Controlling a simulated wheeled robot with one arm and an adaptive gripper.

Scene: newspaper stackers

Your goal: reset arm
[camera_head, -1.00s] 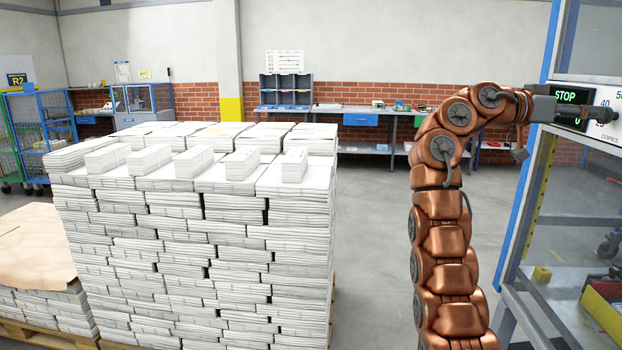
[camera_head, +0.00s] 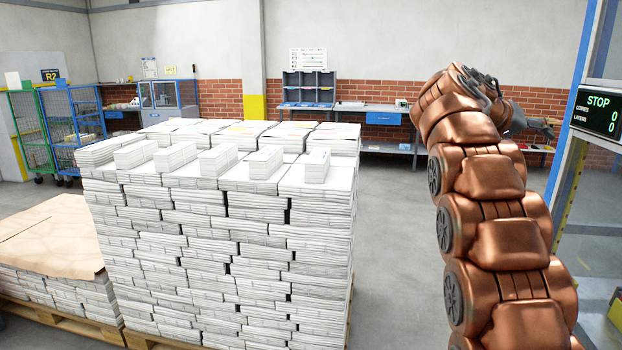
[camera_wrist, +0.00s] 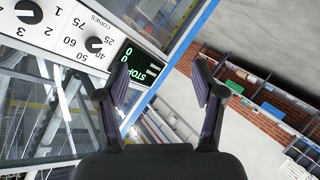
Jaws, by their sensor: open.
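My arm (camera_head: 490,200) rises on the right side of the head view and bends away at its top. My gripper (camera_wrist: 162,88) shows in the wrist view with two dark fingers spread apart and nothing between them. In the head view its end, partly hidden behind the arm, points right, a gap away from the machine's control panel. The panel's dark display (camera_head: 598,113) reads STOP. In the wrist view the display (camera_wrist: 143,72) and the white panel with a dial (camera_wrist: 95,44) appear tilted beyond the left finger.
A tall stack of newspaper bundles (camera_head: 225,270) on a pallet fills the left and middle. A lower paper-covered stack (camera_head: 45,235) stands left of it. Blue cages (camera_head: 75,130) and a workbench (camera_head: 385,150) line the back. Grey floor is clear between stack and arm.

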